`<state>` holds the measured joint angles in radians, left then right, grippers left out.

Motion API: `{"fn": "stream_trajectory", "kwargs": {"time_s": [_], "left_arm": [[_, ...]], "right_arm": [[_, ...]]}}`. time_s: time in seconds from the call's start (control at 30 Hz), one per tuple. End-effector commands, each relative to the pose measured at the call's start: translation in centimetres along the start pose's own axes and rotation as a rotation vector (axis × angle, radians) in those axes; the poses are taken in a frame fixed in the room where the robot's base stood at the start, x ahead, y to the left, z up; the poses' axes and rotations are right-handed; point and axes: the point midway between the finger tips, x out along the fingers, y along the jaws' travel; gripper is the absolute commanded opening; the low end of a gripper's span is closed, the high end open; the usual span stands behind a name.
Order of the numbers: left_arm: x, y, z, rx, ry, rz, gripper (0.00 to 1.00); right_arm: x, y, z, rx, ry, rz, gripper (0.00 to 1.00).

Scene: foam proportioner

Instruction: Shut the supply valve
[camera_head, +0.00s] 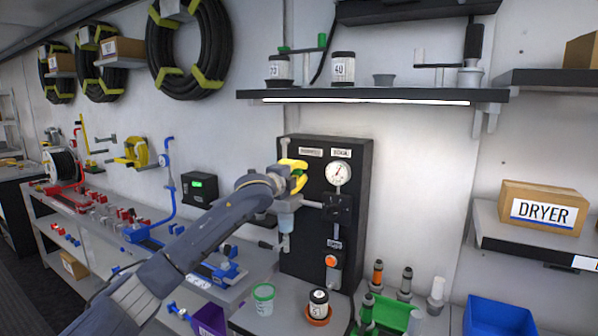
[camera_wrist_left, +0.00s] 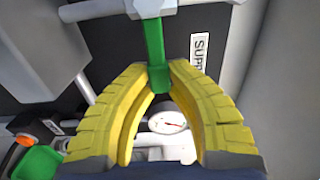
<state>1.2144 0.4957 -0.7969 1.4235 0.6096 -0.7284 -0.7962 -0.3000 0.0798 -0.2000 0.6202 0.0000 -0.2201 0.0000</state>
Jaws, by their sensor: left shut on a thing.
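My left gripper (camera_head: 293,176) is at the upper left of the black panel (camera_head: 358,155) in the head view, its arm reaching in from the lower left. In the left wrist view its yellow fingers (camera_wrist_left: 160,76) close on the end of the supply valve's green handle (camera_wrist_left: 154,42). The handle hangs from a grey pipe fitting (camera_wrist_left: 146,8). A label reading "SUPP" (camera_wrist_left: 199,45) is beside the handle. In the head view the fingers hide most of the valve. My right gripper is not in view.
A round gauge (camera_head: 338,173) is right of the gripper, with an orange knob (camera_head: 331,260) lower down. A clear bowl (camera_head: 286,219) hangs below the gripper. A lit shelf (camera_head: 370,97) overhangs the panel. Cups and bottles stand on the bench below.

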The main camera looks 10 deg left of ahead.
Motion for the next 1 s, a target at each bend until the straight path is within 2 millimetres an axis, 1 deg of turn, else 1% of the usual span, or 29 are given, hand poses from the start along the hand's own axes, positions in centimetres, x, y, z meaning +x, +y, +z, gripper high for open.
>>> {"fn": "stream_trajectory", "kwargs": {"time_s": [0.03, 0.43, 0.47, 0.63, 0.67, 0.9, 1.0], "left_arm": [[0.05, 0.22, -0.06, 0.004, 0.000, 0.003, 0.00], [0.05, 0.23, -0.04, 0.006, 0.000, 0.003, 0.00], [0.05, 0.23, -0.04, 0.006, 0.000, 0.003, 0.20], [0.03, 0.14, -0.02, 0.006, 0.000, 0.002, 0.40], [0.03, 0.13, -0.02, 0.006, 0.000, 0.001, 0.42], [-0.03, 0.06, 0.02, 0.006, 0.000, 0.000, 0.42], [-0.36, 0.03, 0.04, 0.006, 0.000, -0.001, 0.42]], "right_arm": [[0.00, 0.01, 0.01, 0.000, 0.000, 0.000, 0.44], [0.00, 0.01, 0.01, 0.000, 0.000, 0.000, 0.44], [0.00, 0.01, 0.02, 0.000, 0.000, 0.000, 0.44], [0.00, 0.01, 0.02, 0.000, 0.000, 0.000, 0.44], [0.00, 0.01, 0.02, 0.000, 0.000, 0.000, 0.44], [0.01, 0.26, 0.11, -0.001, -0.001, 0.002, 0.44], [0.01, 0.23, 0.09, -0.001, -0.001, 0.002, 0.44]]}}
